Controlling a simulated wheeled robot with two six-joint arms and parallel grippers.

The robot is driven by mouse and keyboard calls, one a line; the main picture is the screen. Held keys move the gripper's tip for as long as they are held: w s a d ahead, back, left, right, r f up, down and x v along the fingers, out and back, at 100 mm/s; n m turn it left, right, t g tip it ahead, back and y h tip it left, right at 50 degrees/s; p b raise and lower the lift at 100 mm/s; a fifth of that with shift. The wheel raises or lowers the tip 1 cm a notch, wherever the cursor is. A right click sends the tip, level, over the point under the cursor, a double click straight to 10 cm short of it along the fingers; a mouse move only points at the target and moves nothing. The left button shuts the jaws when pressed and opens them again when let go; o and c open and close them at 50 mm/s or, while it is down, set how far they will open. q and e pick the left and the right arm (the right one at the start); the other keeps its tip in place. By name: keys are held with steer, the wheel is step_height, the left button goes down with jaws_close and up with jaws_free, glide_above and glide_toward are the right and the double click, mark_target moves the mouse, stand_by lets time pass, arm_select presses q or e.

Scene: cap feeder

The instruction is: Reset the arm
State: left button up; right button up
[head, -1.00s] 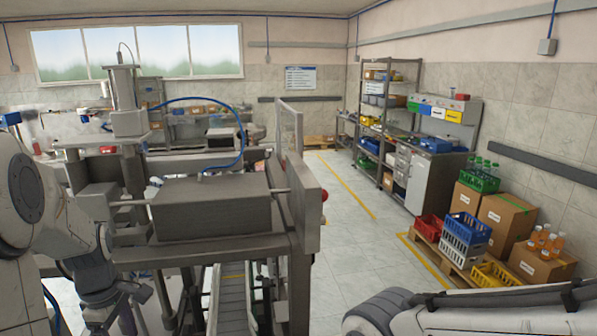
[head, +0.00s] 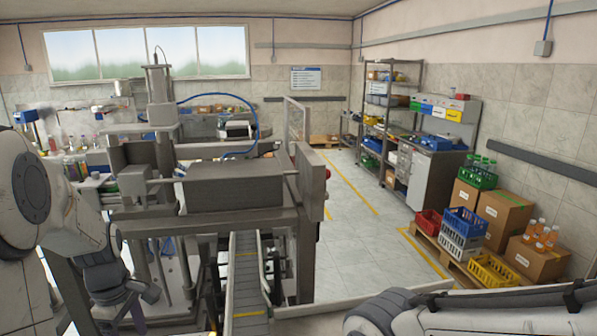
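My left arm (head: 70,210) comes in from the left edge, bent down, with its dark wrist (head: 105,275) at the lower left in front of the machine frame. The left gripper seems to be at the lower end of this wrist, but its fingers cannot be made out. My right arm (head: 470,312) lies low across the bottom right corner. Its gripper is out of view. I see nothing held by either arm.
The cap feeder machine (head: 235,186) stands close ahead, with a conveyor (head: 246,275) running under it. A pallet with crates (head: 463,232) and boxes (head: 503,216) is at the right, before a cabinet (head: 428,178). The floor (head: 365,255) between them is clear.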

arm_select(q)
steer(key=d+m+b, duration=0.1)
steer(key=d+m, duration=0.2)
steer(key=d, duration=0.3)
steer(key=s+d+f+m+b, duration=0.1)
steer(key=d+m+b, duration=0.1)
steer(key=d+m, duration=0.2)
steer(key=d+m+b, duration=0.1)
steer(key=d+m, duration=0.2)
steer(key=d, duration=0.4)
steer(key=shift+s+d+f+m, duration=0.35)
steer(key=shift+d+f+m, duration=0.05)
steer(key=s+d+f+m+b, duration=0.2)
steer(key=s+d+m, duration=0.4)
steer(key=s+m, duration=0.1)
steer(key=s+d+f+m+h+b, duration=0.1)
steer(key=s+d+m+b, duration=0.2)
steer(key=s+d+m, duration=0.3)
steer(key=shift+s+d+f+m+b, duration=0.25)
steer(key=shift+s+f+m+b, duration=0.1)
steer(key=shift+s+m, duration=0.45)
steer(key=shift+w, duration=0.1)
